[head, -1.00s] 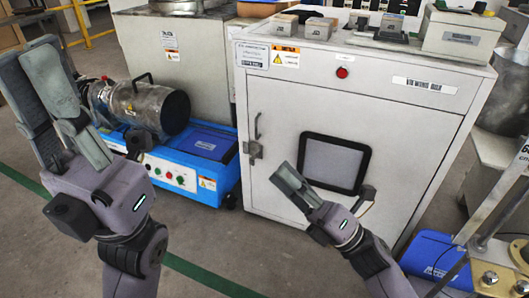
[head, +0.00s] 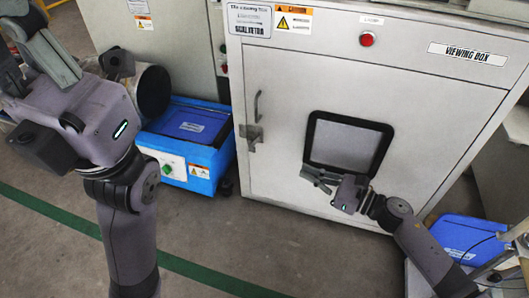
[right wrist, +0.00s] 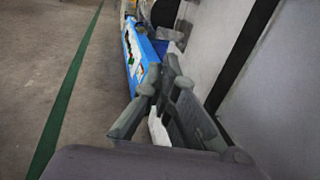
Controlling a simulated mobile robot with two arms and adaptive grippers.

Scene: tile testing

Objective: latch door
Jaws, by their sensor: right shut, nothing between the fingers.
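The door (head: 285,150) is the light grey front of the viewing box, with a dark-framed window (head: 347,143) in it. On its left edge are a thin vertical handle (head: 258,105) and a metal latch (head: 250,135) below it. The door looks flush with the cabinet. My right gripper (head: 312,176) is shut and empty, in front of the window's lower left corner, to the right of and below the latch. In the right wrist view its fingers (right wrist: 170,70) meet beside the window frame. My left gripper (head: 35,60) is at the upper left, partly cut off, with its fingers apart.
A blue machine (head: 190,135) stands left of the cabinet. A blue case (head: 465,238) lies at the lower right. A red button (head: 367,39) is above the door. The floor (head: 230,240) in front is clear.

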